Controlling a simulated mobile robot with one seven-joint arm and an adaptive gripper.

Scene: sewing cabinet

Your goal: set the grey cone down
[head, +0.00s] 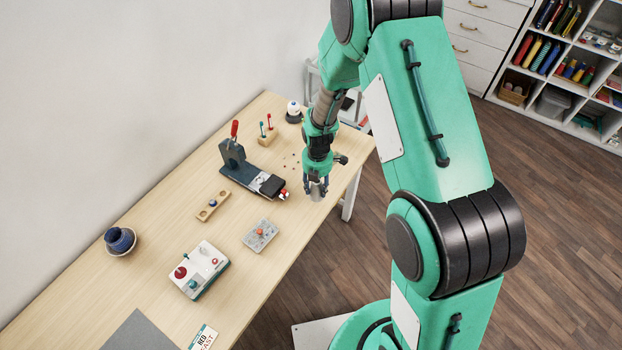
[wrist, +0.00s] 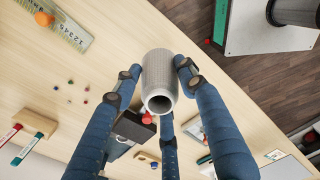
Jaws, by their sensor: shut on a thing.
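The grey cone (head: 318,192) is a ribbed, hollow piece held below my gripper (head: 316,180), near the front edge of the table (head: 165,225). In the wrist view the cone (wrist: 160,75) lies between the blue fingers of my gripper (wrist: 158,88), with its round open end facing the camera. The finger pads are closed against its sides. In the head view the cone seems to hang above the wood; the exact gap beneath it is hard to tell.
A dark press with a red handle (head: 235,158) stands left of the cone. A grey plate with a red knob (head: 261,235) and a white control box (head: 199,269) lie nearer. Bare wood lies between them.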

